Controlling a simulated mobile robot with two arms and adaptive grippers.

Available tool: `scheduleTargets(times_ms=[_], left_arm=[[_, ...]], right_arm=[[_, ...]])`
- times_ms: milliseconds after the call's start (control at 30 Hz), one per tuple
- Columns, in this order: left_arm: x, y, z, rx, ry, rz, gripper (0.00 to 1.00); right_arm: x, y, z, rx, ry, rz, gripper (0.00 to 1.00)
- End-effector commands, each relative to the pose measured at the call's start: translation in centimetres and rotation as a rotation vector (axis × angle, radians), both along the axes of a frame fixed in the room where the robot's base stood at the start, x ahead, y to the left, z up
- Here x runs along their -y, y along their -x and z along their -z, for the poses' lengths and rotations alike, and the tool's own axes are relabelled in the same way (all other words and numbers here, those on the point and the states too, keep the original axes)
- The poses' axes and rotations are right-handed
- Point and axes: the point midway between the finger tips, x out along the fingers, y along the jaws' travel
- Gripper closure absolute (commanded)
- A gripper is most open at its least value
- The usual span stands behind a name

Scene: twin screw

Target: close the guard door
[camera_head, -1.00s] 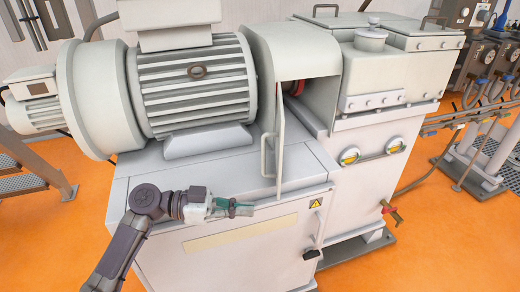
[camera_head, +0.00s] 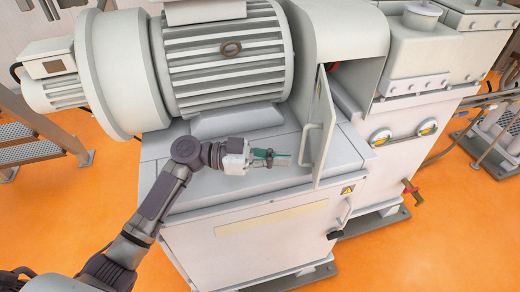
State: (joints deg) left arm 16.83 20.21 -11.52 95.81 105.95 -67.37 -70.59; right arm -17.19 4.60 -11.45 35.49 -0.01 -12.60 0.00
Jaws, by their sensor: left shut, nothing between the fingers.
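The guard door (camera_head: 325,115) is a thin, light grey panel that stands open, jutting toward me from the housing (camera_head: 345,35) between motor and gearbox. The housing's front opening shows to the right of the door. A pale bar handle (camera_head: 304,146) is on the door's left side. My left gripper (camera_head: 284,157) is shut and empty, above the machine base's top, to the left of the handle. Its tip points right toward the handle, with a small gap in the picture. My right gripper is not in view.
The large ribbed motor (camera_head: 225,60) stands behind my left gripper. The grey machine base (camera_head: 250,240) lies below it, with a black latch (camera_head: 336,234) on its front. The gearbox block (camera_head: 425,60) stands to the right. Orange floor (camera_head: 450,240) is clear at the lower right.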

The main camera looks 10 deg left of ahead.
Motion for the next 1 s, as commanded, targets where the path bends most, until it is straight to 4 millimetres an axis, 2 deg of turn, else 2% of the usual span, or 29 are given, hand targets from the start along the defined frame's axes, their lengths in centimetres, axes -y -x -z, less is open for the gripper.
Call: scheduleTargets(times_ms=[33,100,333,500,1000], left_arm=[[1.2,-0.2,-0.5,-0.001,0.003,0.003,1.00],[2.5,-0.4,-0.4,-0.003,0.002,0.002,1.00],[5.6,-1.0,-0.3,-0.001,0.000,0.001,1.00],[6.4,-1.2,0.0,-0.001,0.000,-0.001,1.00],[6.9,-1.1,0.1,0.000,0.000,-0.018,1.00]], right_arm=[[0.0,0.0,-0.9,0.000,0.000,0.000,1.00],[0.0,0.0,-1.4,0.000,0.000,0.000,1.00],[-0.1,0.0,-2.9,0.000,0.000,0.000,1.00],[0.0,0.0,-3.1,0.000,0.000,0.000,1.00],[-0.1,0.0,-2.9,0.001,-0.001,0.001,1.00]])
